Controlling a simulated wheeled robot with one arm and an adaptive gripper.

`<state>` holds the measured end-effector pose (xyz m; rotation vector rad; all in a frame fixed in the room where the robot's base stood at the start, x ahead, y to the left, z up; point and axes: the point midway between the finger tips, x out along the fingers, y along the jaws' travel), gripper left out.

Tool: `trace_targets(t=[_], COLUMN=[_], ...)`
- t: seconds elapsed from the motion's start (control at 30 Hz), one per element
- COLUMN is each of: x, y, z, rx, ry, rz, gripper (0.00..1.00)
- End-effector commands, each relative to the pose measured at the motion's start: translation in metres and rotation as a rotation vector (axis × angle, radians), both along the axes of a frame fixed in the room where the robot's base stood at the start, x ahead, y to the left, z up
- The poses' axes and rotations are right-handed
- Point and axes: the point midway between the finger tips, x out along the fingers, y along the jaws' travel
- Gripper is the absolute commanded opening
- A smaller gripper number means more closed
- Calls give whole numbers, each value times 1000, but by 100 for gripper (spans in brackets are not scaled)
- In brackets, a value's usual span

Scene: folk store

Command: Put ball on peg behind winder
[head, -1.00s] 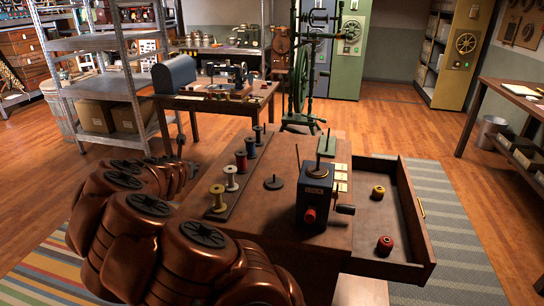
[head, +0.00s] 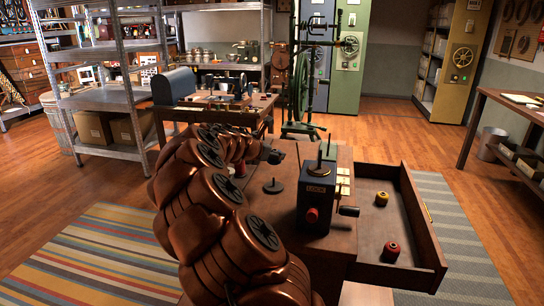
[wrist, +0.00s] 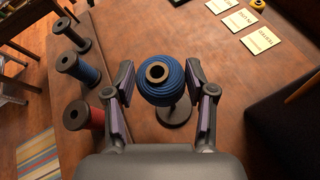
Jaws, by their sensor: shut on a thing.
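A blue yarn ball with a tan core (wrist: 162,84) sits between the two fingers of my gripper (wrist: 160,95) in the wrist view, held above the table. In the head view my gripper (head: 272,153) is over the table's left rear part; the ball is not clear there. The dark winder (head: 317,200) with a red knob and side crank stands to the gripper's front right. Behind the winder is a green plate with a thin upright peg (head: 328,150). A dark round base with a short pin (head: 274,186) stands left of the winder; a round base (wrist: 180,112) shows partly beneath the ball.
Black (wrist: 72,35), blue (wrist: 77,68) and red (wrist: 82,115) spools stand in a row on the left. Pale cards (head: 343,181) lie right of the winder. An open drawer (head: 432,240) holds yellow (head: 381,199) and red (head: 391,252) spools.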

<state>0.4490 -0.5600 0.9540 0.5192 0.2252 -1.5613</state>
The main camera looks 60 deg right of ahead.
Motion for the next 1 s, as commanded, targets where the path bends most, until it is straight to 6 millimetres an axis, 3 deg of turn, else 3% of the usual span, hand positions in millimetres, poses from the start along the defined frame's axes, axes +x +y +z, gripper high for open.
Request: trace_targets(t=[0.5,1.0], x=[0,0], y=[1,1], z=[-35,-36], rx=[1,1], ry=[1,2], rz=[2,1], gripper=[22,22])
